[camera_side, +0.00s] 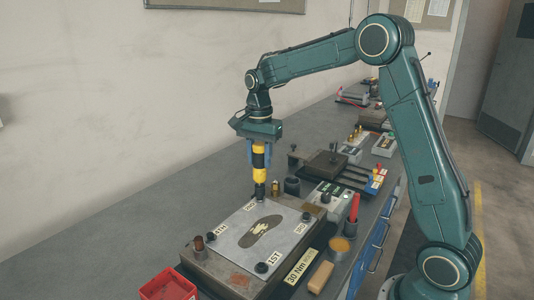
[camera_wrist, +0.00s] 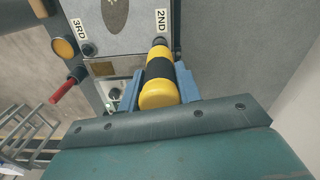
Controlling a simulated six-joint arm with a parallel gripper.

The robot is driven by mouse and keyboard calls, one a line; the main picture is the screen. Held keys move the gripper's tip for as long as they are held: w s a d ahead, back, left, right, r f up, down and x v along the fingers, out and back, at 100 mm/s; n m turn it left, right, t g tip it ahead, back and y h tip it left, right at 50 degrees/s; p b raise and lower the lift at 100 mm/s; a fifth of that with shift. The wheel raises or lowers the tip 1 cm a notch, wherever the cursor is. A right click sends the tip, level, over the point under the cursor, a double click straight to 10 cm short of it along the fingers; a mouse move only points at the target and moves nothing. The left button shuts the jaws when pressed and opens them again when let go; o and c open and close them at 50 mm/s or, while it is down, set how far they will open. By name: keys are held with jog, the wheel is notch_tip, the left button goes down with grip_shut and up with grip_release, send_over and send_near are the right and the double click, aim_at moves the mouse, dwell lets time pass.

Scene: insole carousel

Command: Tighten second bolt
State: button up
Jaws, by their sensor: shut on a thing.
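My gripper (camera_side: 260,156) is shut on a yellow-and-black tool (camera_side: 259,173), held upright over the far corner of the metal plate (camera_side: 237,237). The tool's dark lower end is at the corner by the "2ND" label (camera_side: 250,205). It covers the second bolt, so I cannot tell whether it is fully seated. In the wrist view the tool (camera_wrist: 158,93) lies between the blue fingers of my gripper (camera_wrist: 160,80), and its far end is beside the "2ND" label. Dark bolts show at the first corner (camera_side: 261,268), third corner (camera_side: 306,216) and fourth corner (camera_side: 211,236).
More fixtures stand behind, right. The bench on the left (camera_side: 130,240) is clear.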

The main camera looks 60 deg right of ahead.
aim_at(259, 144)
jog(key=shift+f, duration=1)
dwell(2.8)
jog(key=shift+r, duration=0.1)
dwell(0.4)
jog(key=shift+r, duration=2.75)
